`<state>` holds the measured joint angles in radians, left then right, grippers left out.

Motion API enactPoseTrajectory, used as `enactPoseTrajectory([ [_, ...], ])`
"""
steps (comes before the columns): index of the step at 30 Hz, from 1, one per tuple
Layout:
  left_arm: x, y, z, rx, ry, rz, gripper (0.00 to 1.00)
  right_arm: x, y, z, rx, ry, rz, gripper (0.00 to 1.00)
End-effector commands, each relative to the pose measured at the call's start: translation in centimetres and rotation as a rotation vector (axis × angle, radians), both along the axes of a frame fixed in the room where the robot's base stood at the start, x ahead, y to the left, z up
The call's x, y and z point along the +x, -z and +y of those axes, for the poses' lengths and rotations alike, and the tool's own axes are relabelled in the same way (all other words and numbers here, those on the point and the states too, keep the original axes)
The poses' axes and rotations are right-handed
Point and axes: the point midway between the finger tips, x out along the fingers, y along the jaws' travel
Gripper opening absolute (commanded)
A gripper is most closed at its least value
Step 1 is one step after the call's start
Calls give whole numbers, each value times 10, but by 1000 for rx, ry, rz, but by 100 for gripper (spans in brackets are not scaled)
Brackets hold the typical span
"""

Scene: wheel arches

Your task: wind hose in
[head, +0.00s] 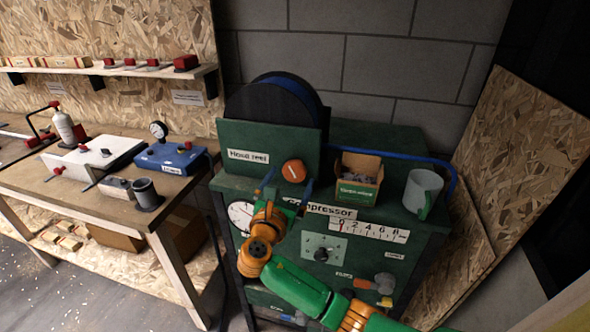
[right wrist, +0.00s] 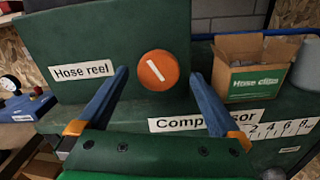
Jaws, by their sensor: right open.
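The hose reel stands on top of the green compressor (head: 232,190): a dark round drum (head: 255,100) with blue hose (head: 300,92) on it, behind a green panel labelled "Hose reel" (head: 238,135). An orange round knob (head: 293,171) with a white line is on the panel; it also shows in the right wrist view (right wrist: 158,70). Blue hose (head: 420,158) runs along the compressor's back right and bends down at its right side. My right gripper (head: 287,188) is open and empty, its blue fingers either side of the knob in the picture; contact cannot be told. My left gripper is out of view.
A workbench with tools (head: 110,165) is at left; a chipboard sheet (head: 530,150) leans at right.

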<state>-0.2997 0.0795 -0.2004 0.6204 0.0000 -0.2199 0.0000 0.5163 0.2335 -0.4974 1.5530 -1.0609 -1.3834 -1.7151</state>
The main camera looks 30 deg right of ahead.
Motion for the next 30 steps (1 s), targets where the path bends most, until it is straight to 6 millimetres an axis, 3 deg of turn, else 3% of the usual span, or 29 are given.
enactPoseTrajectory([
  [6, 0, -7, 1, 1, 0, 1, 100, 25, 0, -29, 0, 0, 3, 100],
  [15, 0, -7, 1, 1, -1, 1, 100, 30, 2, -35, 3, -3, 3, 100],
  [17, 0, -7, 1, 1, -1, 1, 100, 30, 2, -35, 3, -3, 3, 86],
  [24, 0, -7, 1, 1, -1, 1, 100, 30, 2, -34, 4, -3, 4, 22],
  [25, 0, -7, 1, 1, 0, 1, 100, 30, 2, -34, 4, -3, 4, 17],
  [30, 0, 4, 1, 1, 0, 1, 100, 30, 6, -34, 137, -4, -149, 18],
])
